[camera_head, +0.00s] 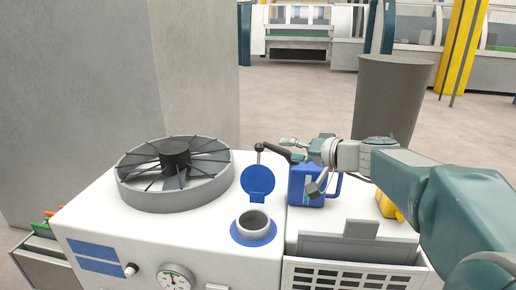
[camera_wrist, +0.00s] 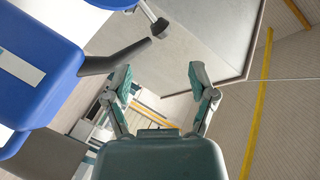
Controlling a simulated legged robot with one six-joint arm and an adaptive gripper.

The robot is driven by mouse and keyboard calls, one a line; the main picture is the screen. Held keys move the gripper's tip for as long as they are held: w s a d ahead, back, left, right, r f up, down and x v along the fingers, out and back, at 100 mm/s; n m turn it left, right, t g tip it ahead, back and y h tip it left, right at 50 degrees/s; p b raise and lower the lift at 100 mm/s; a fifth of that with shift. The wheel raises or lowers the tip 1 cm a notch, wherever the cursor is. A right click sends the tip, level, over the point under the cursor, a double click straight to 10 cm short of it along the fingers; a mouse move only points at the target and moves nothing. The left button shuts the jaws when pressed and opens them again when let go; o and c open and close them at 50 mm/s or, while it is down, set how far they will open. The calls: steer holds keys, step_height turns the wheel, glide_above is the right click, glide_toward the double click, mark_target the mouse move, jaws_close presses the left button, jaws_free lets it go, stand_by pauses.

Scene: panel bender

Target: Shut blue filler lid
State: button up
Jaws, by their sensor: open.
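The blue filler lid (camera_head: 257,180) stands upright and open behind the filler neck (camera_head: 254,224), a short grey pipe in a blue ring on the white machine top. A short stem with a dark knob rises above the lid. In the wrist view, part of the lid (camera_wrist: 98,10) shows at the top left, its stem and knob pointing right. My gripper (camera_head: 304,165) is open and empty, to the right of the lid and apart from it, by the blue jug. The wrist view shows the open fingers (camera_wrist: 160,82) with nothing between them.
A blue jug (camera_head: 307,189) with a dark spout stands right of the lid, close to my gripper; it fills the left of the wrist view (camera_wrist: 38,75). A yellow container (camera_head: 390,206) and a grey bin (camera_head: 390,95) are right.

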mark_target(260, 148)
steer(key=x, duration=1)
steer(key=shift+s+f, duration=0.1)
steer(key=shift+d, duration=0.1)
jaws_close()
